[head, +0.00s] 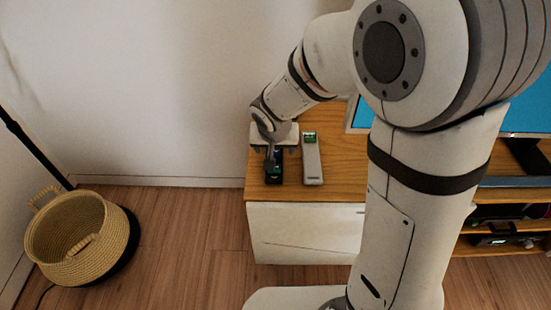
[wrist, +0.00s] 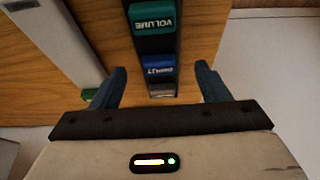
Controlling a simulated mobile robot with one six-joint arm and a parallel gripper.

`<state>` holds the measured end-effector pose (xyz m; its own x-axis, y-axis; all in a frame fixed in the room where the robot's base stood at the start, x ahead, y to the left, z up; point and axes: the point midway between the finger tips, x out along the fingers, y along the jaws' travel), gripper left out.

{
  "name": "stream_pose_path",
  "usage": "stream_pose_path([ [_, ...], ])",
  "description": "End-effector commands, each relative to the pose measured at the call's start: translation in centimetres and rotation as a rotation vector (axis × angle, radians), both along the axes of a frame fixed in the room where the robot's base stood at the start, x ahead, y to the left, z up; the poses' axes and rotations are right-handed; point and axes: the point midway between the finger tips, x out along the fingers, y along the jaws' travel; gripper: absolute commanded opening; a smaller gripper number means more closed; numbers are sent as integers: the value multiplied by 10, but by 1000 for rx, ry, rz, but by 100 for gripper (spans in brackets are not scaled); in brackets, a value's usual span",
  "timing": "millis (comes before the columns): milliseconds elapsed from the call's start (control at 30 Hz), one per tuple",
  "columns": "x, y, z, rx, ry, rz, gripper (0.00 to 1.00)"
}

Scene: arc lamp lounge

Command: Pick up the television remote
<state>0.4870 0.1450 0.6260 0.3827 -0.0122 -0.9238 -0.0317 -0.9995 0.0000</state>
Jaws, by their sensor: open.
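The dark television remote (head: 274,174) lies on the wooden cabinet top, near its left end. In the wrist view the remote (wrist: 155,45) shows a green VOLUME button and a blue button with small lettering. My gripper (head: 274,151) is over the remote's far end, pointing down. In the wrist view my gripper (wrist: 161,72) is open, with one blue finger on each side of the remote and visible gaps to it. The near part of the remote runs out of the wrist view. I cannot tell the height of the fingertips above the wood.
A light grey handheld device (head: 312,162) with a green display lies beside the remote, also in the wrist view (wrist: 62,40). The wooden cabinet top (head: 340,182) is bare to its right. A television (head: 520,115) stands farther right. A woven basket (head: 75,238) is on the floor, left.

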Motion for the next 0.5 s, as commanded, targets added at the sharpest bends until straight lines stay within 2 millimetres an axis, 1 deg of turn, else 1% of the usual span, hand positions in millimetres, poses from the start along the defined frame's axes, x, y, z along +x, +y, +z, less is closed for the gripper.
stream_pose_path([
  [33,3,-1,-13,0,3,-1,69],
  [133,8,0,-22,0,1,0,69],
  [367,9,-1,-22,0,0,0,69],
  [500,9,-1,-22,0,0,-1,58],
])
